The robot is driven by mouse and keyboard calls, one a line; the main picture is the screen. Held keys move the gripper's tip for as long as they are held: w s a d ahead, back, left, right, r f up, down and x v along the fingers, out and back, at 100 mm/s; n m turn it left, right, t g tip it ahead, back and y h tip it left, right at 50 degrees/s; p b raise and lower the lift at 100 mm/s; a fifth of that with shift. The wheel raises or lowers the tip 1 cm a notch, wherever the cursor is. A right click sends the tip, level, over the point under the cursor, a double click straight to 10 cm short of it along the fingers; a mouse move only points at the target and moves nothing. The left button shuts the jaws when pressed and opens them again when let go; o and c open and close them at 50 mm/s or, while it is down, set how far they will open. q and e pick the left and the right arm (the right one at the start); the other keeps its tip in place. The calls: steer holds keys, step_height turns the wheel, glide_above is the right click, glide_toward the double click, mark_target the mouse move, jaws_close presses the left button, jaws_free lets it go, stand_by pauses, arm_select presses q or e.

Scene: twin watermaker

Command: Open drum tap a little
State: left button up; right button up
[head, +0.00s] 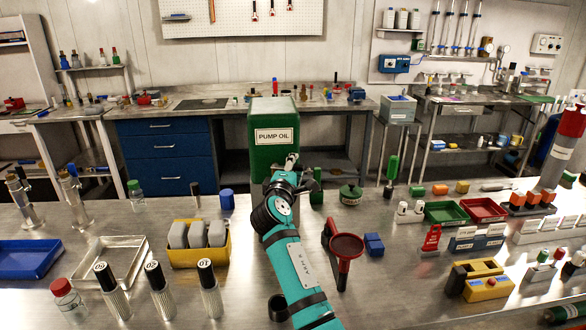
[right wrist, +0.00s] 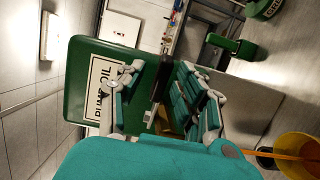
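The green drum labelled PUMP OIL (head: 273,150) stands upright beyond the near bench's far edge. It also fills the upper left of the right wrist view (right wrist: 85,95). My right gripper (head: 291,163) reaches up to the drum's lower front. In the right wrist view its two fingers (right wrist: 160,75) stand apart, in front of the drum's side. A dark part shows between them; I cannot tell whether it is the tap or a finger pad. The tap is not clearly visible. My left gripper is out of view.
A small green can (head: 351,194) and a red funnel (head: 346,246) are right of my right arm. A yellow bin (head: 199,254) and numbered bottles (head: 209,290) are on its left. A blue block (head: 374,244) lies near the funnel. Bare bench shows between them.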

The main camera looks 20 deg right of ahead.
steer(key=v, duration=0.7)
steer(key=shift+s+a, duration=0.15)
steer(key=shift+s, duration=0.1)
